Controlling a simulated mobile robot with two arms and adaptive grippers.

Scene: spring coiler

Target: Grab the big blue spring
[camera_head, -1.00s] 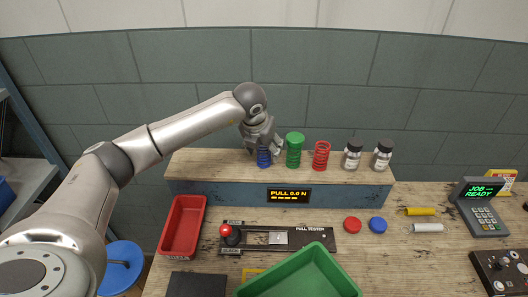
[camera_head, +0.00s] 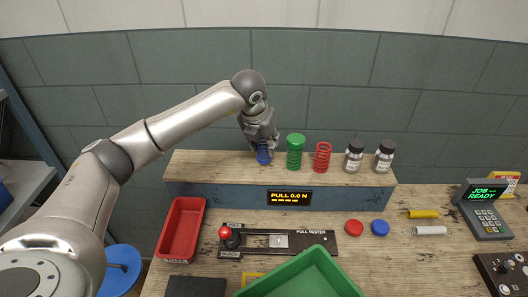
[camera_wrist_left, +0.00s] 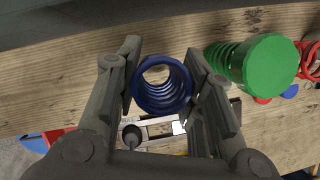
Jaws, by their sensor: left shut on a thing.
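The big blue spring (camera_head: 263,153) stands at the left part of the raised wooden shelf in the head view. My left gripper (camera_head: 262,138) comes down on it from above and covers its upper part. In the left wrist view the blue spring (camera_wrist_left: 162,84) sits between the two fingers of my left gripper (camera_wrist_left: 166,88), seen from its open top end. The fingers are shut on its sides. Whether its base touches the shelf is hard to tell. My right gripper is not in view.
A green spring with a solid cap (camera_head: 295,151) stands close to the right, then a red spring (camera_head: 322,156) and two jars (camera_head: 354,156). Below are a pull tester (camera_head: 310,240), a red tray (camera_head: 181,228) and a green bin (camera_head: 300,275). The wall stands behind the shelf.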

